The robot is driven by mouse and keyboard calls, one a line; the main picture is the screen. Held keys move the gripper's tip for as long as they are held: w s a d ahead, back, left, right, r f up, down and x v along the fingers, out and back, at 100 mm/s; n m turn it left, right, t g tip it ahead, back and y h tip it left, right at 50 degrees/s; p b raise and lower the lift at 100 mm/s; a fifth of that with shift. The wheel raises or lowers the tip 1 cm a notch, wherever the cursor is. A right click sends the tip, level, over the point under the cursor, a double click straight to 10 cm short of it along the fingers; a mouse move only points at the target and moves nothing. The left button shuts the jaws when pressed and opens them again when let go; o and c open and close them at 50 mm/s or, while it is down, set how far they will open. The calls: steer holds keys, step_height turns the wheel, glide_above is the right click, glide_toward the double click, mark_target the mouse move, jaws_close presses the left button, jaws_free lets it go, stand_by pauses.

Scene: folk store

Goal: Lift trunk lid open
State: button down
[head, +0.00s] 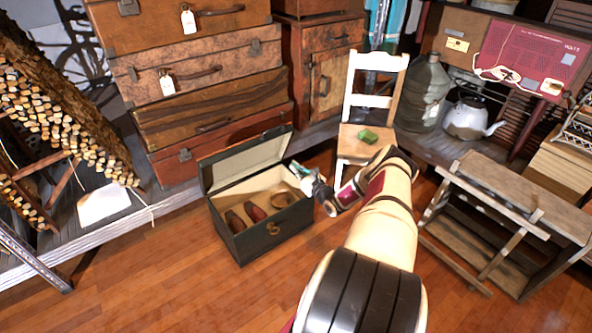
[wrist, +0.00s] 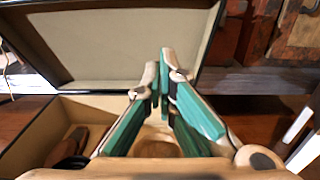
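The dark green trunk (head: 240,240) stands on the wooden floor, with a pale lining and several brown items inside. Its lid (head: 246,160) is raised and tilted back at the far side, showing its pale inner face. The lid also fills the upper left of the wrist view (wrist: 100,45). My gripper (head: 297,168) is at the trunk's right end, near the lid's right side. In the wrist view its teal fingers (wrist: 160,75) have their tips almost together, with nothing seen between them. Contact with the lid or rim cannot be told.
Stacked brown suitcases (head: 205,90) stand on a low platform behind the trunk. A white chair (head: 372,95) with a small green object (head: 368,136) on it is behind my arm. A wooden bench (head: 525,200) stands at right. The floor in front of the trunk is clear.

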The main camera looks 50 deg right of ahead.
stand_by(0.4)
steer(key=p+v, duration=0.4)
steer(key=v, duration=0.7)
steer(key=shift+p, duration=0.35)
steer(key=shift+a, duration=0.1)
stand_by(0.4)
